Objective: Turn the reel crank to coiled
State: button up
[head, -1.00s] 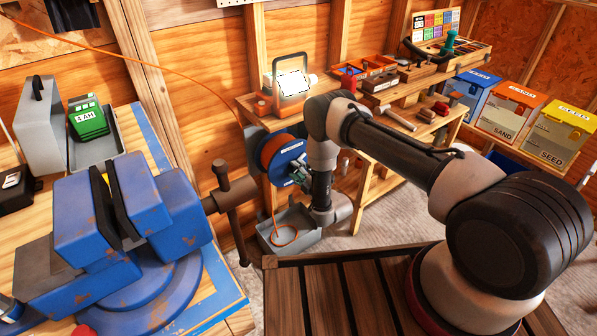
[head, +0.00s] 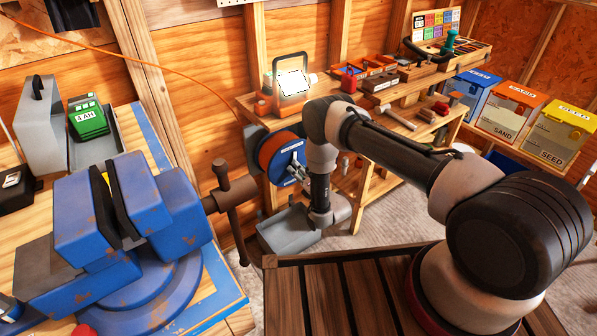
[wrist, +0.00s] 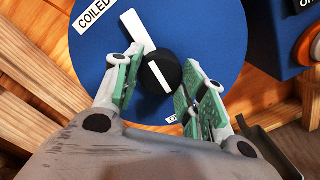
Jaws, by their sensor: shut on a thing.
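The reel (head: 282,155) is a blue disc with an orange drum behind it, mounted at the left end of the wooden bench. In the wrist view, its blue face (wrist: 215,45) carries a COILED label (wrist: 97,15) at upper left and a second label at the bottom, mostly hidden. The crank (wrist: 165,72) shows as a black round knob with a white stripe, beside a white bar. My gripper (wrist: 160,80) has its green-padded fingers on either side of the knob and is shut on it. In the head view, my gripper (head: 302,174) is small at the reel face.
A grey bin (head: 288,232) stands on the floor below the reel. A large blue vise (head: 130,215) is at left. A lamp (head: 291,85) and tools stand on the bench (head: 385,115). SAND and SEED boxes (head: 507,108) are at right.

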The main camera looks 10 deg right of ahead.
jog(key=shift+f+n, duration=0.1)
jog(key=shift+n, duration=0.4)
jog(key=shift+s, duration=0.1)
jog(key=o, duration=1)
jog(key=shift+o, duration=0.2)
jog(key=v, duration=1.2)
